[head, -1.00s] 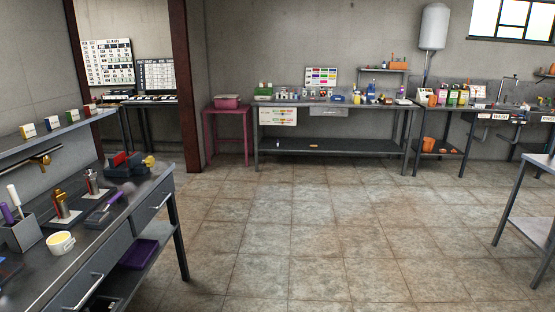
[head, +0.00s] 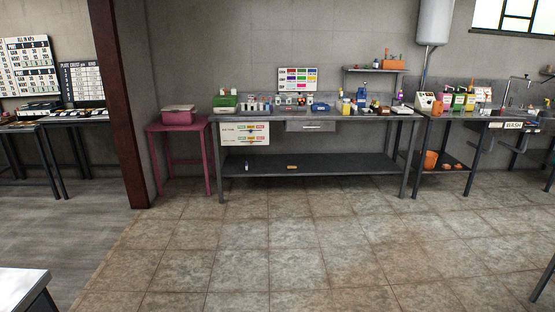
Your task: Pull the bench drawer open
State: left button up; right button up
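Across the room a long grey bench (head: 345,118) stands against the back wall in the head view. A grey drawer (head: 310,126) with a light handle sits under its top, near the middle. The drawer front looks flush with the bench, so it appears shut. Neither of my grippers is in view, and nothing touches the drawer.
Tiled floor (head: 290,250) lies clear before the bench. A pink table (head: 181,124) stands left of it, beside a brown post (head: 120,105). A sink bench (head: 510,122) is at the right. A pale tabletop corner (head: 20,288) shows at lower left.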

aim_at(323, 125)
jog(key=i+z, duration=0.15)
jog(key=i, duration=0.4)
jog(key=i+z, duration=0.1)
jog(key=i, duration=0.45)
jog(key=i+j+z, duration=0.15)
jog(key=i, duration=0.4)
jog(key=i+z, duration=0.1)
jog(key=i, duration=0.45)
jog(key=i+j+z, duration=0.15)
jog(key=i, duration=0.4)
jog(key=i+z, duration=0.1)
jog(key=i, duration=0.55)
jog(key=i+j+z, duration=0.1)
jog(key=i, duration=0.5)
jog(key=i+j+z, duration=0.1)
jog(key=i, duration=0.55)
jog(key=i+j+z, duration=0.1)
jog(key=i, duration=0.5)
